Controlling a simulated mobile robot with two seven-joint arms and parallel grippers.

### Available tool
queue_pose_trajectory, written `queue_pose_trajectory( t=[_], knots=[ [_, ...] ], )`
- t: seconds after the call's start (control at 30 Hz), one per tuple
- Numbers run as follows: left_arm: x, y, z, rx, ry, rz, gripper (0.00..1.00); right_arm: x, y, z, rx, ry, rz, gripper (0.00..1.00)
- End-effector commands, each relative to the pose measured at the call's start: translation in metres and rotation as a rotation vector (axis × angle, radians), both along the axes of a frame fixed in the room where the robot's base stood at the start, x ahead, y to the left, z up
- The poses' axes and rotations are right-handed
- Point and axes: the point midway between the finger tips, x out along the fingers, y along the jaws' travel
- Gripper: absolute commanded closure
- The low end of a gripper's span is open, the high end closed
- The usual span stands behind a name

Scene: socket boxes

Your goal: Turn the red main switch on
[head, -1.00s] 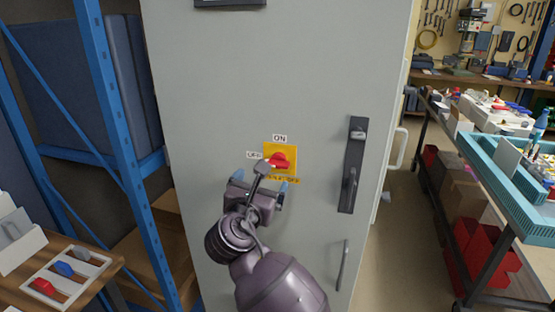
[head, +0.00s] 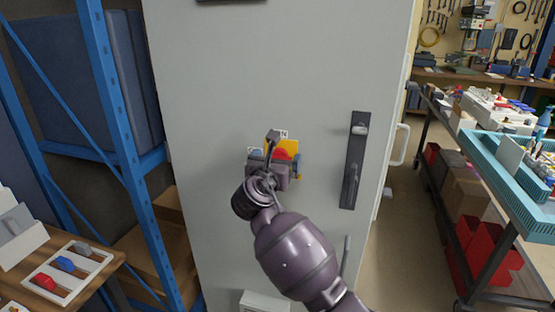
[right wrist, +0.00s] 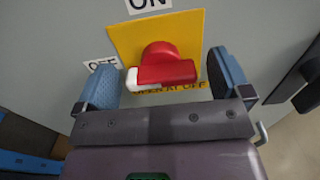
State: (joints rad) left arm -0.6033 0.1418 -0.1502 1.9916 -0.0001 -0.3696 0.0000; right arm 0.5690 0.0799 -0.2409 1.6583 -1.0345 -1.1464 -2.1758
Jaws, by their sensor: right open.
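The red main switch (right wrist: 162,68) sits on a yellow plate (right wrist: 192,32) on the grey cabinet door (head: 215,90). In the right wrist view its handle lies nearly level, with the white tip at the left near the OFF label (right wrist: 100,64). The ON label (right wrist: 148,4) is above the plate. My right gripper (right wrist: 165,82) is open, with one blue finger pad on each side of the handle and a gap to it on both sides. In the head view the right gripper (head: 275,163) covers much of the switch. My left gripper is not in view.
A dark door handle (head: 353,160) is on the cabinet right of the switch. A cart with a teal tray (head: 500,190) is at the right.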

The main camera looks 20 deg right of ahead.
Motion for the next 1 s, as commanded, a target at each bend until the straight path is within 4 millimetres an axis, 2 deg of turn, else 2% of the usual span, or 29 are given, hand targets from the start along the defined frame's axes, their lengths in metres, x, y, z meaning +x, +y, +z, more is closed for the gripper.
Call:
queue_pose_trajectory(
  t=[0.13, 0.43, 0.77, 1.0],
  knots=[
    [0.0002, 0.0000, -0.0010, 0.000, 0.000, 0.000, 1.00, 0.0066, -0.0051, -0.0003, 0.001, 0.000, -0.001, 0.04],
    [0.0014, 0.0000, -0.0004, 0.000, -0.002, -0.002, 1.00, 0.0076, -0.0057, 0.0001, 0.001, 0.000, -0.001, 0.04],
    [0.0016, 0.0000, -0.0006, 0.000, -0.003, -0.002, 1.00, 0.0075, -0.0055, 0.0000, 0.001, 0.000, -0.001, 0.54],
    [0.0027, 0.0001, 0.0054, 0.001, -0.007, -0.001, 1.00, 0.0071, -0.0055, 0.0022, 0.010, -0.007, -0.001, 0.53]
  ],
)
